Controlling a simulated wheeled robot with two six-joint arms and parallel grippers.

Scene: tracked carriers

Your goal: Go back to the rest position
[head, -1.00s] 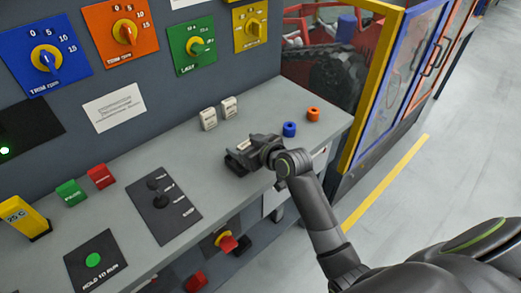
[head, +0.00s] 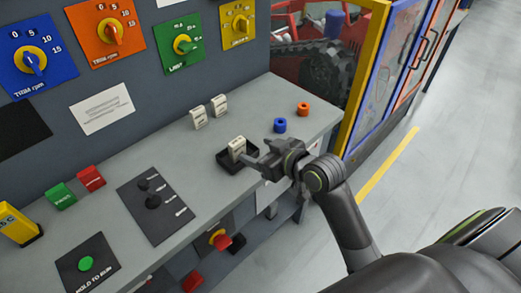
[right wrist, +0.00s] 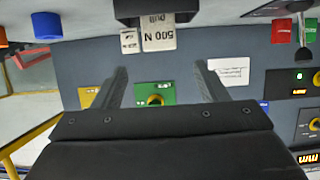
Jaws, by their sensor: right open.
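My right gripper (head: 257,168) is over the front part of the grey console top (head: 205,180), just right of a small black tray (head: 226,164). Its two fingers stand apart with nothing between them; they also show in the right wrist view (right wrist: 163,75). A white block (head: 237,147) stands in the tray, apart from the fingers as seen in the wrist view. My left gripper is in neither view.
Two white blocks (head: 198,117) stand behind the tray. Knobs line the back panel (head: 150,95). A yellow-framed door (head: 365,85) is at right. Open floor (head: 440,150) lies beyond.

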